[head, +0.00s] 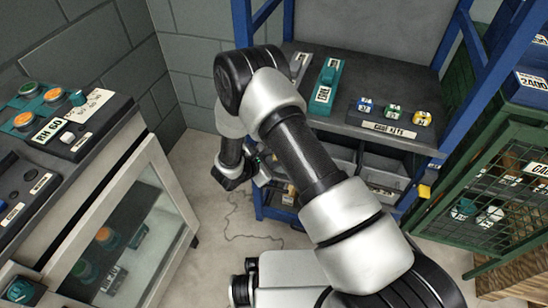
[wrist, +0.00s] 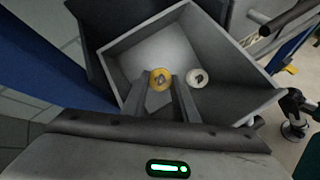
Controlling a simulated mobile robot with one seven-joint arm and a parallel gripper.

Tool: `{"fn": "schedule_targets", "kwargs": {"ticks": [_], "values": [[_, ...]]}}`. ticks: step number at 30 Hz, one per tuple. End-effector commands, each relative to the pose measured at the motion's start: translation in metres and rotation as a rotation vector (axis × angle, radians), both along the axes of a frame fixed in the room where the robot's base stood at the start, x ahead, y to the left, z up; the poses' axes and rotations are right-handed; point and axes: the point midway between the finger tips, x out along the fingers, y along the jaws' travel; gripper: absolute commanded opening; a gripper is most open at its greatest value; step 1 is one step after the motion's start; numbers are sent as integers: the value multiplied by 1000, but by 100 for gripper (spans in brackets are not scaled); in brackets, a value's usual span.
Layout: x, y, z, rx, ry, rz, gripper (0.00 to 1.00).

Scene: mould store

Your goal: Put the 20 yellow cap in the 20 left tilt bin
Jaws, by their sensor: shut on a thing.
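In the wrist view my gripper (wrist: 162,84) is shut on the yellow cap (wrist: 160,75), a small yellow ring with a dark centre between the fingertips. The cap shows over the inside of an open grey tilt bin (wrist: 124,52). I cannot tell how far above the bin floor it is. A white cap (wrist: 200,77) shows in the same bin, just right of the fingers. In the head view the tilt bins (head: 340,158) are under the shelf, and my arm hides much of the left one. My gripper's fingers and the yellow cap cannot be made out there.
A blue-framed rack (head: 243,30) holds a dark shelf with a teal block (head: 326,86) and several small coloured parts. A glass-fronted cabinet (head: 150,205) stands at left. A green mesh cage (head: 490,185) stands at right.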

Motion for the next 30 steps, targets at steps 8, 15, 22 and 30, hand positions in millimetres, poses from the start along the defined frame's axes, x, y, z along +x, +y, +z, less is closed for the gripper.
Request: {"fn": "schedule_targets", "kwargs": {"ticks": [8,15,22,30], "values": [[4,-3,-8,0,2,4,6],[5,-5,-9,-2,1,2,44],[-1,1,-2,-1,1,3,45],[-39,35,38,8,-5,13,48]]}}
